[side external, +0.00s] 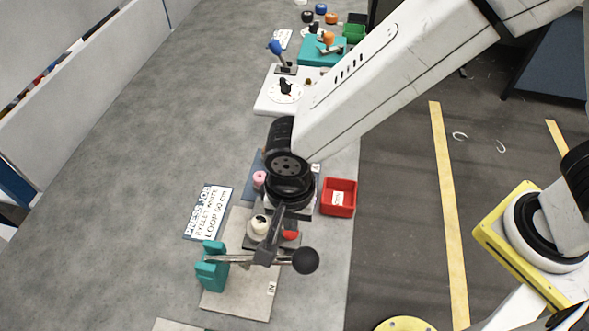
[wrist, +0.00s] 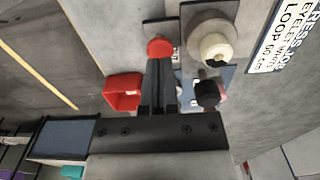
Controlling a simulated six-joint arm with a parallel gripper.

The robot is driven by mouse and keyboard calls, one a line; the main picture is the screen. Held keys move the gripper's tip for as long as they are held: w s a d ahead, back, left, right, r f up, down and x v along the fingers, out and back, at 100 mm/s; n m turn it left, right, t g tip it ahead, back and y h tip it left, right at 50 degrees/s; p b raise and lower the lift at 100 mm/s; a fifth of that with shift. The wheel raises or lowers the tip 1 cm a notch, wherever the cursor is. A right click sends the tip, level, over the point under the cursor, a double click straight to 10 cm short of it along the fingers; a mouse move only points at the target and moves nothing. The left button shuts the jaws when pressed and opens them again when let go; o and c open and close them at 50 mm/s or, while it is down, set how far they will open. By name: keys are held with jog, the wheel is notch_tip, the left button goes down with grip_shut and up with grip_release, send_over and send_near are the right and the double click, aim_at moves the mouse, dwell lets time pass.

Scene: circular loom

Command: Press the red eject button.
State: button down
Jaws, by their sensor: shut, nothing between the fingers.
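The red eject button (wrist: 160,47) is a round red cap on a dark plate, at the top middle of the wrist view. In the side external view the button (side external: 290,235) shows as a small red patch below my wrist. My gripper (wrist: 159,66) is shut and empty. Its fingertips overlap the near edge of the button in the wrist view, and I cannot tell whether they touch it.
A white knob on a round base (wrist: 215,48) stands right of the button, with a black knob (wrist: 208,93) nearer. A red bin (side external: 338,197) stands at the bench edge. A lever with a black ball (side external: 306,260) and a teal block (side external: 212,268) are close by. A printed card (side external: 208,212) lies left.

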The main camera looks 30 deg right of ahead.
jog(key=shift+f, duration=1.65)
dwell(0.4)
jog(key=shift+r, duration=3.1)
jog(key=shift+w+d, duration=0.25)
jog(key=shift+d, duration=0.15)
jog(key=w+d+r+n+t, duration=0.1)
jog(key=d+n, duration=0.8)
jog(key=d, duration=2)
jog(key=shift+d+r+t, duration=0.2)
jog(key=shift+d+t, duration=0.15)
jog(key=shift+t, duration=0.45)
